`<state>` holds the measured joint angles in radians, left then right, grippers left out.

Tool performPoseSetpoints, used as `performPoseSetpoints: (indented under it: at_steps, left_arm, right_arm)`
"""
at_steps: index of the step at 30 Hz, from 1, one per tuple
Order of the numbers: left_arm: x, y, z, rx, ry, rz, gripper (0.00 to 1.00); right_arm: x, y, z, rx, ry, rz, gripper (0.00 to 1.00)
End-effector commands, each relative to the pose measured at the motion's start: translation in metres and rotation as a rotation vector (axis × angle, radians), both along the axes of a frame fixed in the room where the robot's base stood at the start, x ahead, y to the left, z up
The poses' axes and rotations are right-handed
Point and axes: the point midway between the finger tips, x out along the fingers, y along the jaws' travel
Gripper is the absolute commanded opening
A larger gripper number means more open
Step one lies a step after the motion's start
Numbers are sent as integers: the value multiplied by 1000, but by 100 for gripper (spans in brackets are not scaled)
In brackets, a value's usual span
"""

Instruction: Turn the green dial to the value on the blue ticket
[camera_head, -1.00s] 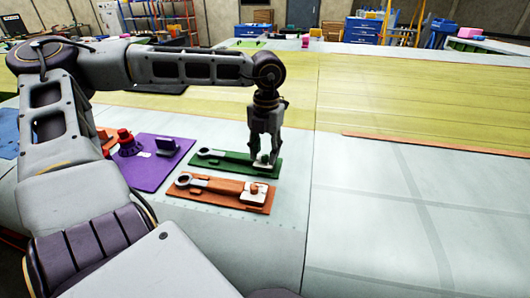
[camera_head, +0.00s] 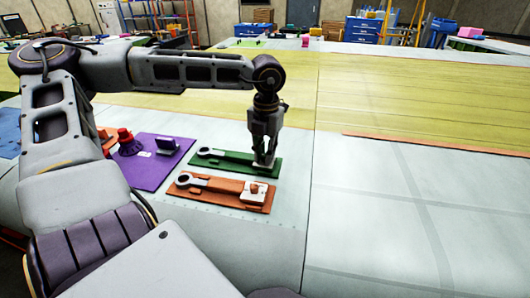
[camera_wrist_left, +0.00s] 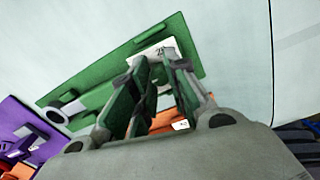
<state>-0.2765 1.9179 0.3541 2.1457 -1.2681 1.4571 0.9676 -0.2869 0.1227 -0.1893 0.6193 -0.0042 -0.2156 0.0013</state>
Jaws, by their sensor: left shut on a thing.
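In the left wrist view, the fingers (camera_wrist_left: 150,105) stand over the green board (camera_wrist_left: 112,62), beside the white plate (camera_wrist_left: 165,48) with small dark marks that I cannot read. I cannot make out a blue ticket. My right gripper is out of view.
A purple board (camera_head: 150,178) with a red knob (camera_head: 124,136) is to the left. A blue panel (camera_head: 8,140) is at the left edge. The surface to the right is clear.

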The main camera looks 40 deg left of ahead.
Motion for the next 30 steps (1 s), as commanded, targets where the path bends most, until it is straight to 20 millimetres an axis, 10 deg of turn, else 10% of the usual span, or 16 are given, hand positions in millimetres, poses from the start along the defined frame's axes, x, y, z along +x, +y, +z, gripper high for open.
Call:
performPoseSetpoints:
  at_steps: [22, 24, 30]
  left_arm:
    - [0, 0, 0, 0, -1, -127, 0]
    - [0, 0, 0, 0, -1, -127, 26]
    - [0, 0, 0, 0, -1, -127, 41]
  right_arm:
    - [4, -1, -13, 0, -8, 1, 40]
    - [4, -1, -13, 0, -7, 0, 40]
    - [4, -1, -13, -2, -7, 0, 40]
